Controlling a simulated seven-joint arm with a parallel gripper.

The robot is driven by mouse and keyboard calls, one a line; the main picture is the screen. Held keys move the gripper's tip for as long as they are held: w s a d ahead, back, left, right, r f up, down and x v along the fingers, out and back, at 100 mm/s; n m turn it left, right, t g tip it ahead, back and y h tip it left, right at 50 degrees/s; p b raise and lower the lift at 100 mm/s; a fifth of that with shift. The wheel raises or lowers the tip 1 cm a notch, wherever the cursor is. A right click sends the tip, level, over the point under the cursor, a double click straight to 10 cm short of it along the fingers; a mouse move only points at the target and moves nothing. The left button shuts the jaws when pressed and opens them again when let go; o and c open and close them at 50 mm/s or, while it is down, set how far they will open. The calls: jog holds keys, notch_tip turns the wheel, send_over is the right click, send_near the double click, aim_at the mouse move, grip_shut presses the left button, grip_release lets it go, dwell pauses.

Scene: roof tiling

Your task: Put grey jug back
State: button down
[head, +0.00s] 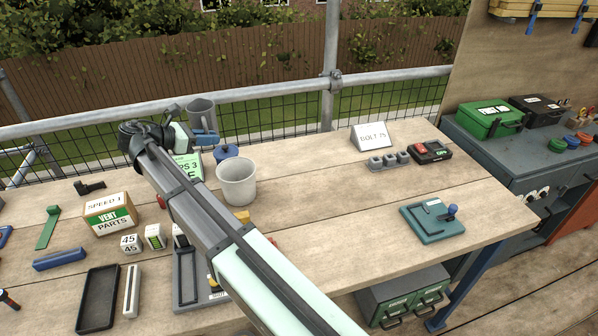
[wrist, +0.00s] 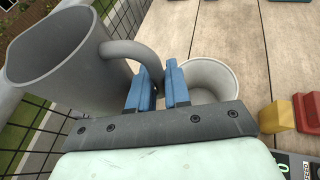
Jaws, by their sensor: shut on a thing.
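The grey jug (head: 201,112) is in the air at the back of the bench, close to the railing. It also shows large at the left of the wrist view (wrist: 65,65), its open mouth visible. My gripper (head: 206,137) has blue fingers, and in the wrist view (wrist: 157,90) they are shut on the jug's handle. The jug's lower part is partly hidden behind my gripper in the head view. A light grey pot (head: 237,182) stands upright on the bench, to the right of and nearer than the jug.
A blue-lidded item (head: 226,152) and a green sign (head: 188,166) stand below the jug. A bolt sign (head: 372,136), grey blocks (head: 389,160) and a teal fixture (head: 432,219) are at right. The bench middle right is clear.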

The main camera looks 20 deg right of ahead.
jog(key=s+d+n+t+y, duration=0.1)
jog(key=s+d+n+t, duration=0.15)
jog(key=d, duration=1.25)
jog(key=s+d+n+t+y, duration=0.1)
jog(key=s+d, duration=0.2)
jog(key=d, duration=1.3)
jog(key=shift+w+a+f, duration=0.1)
jog(key=shift+w+f, duration=0.05)
jog(key=shift+f, duration=3.65)
jog(key=shift+w+a+f, duration=0.1)
jog(key=shift+w+f, duration=0.05)
jog(key=shift+f, duration=3.65)
jog(key=shift+f, duration=0.1)
jog(key=c, duration=1.1)
grip_release()
jog(key=shift+v, duration=3.8)
jog(key=shift+d, duration=0.1)
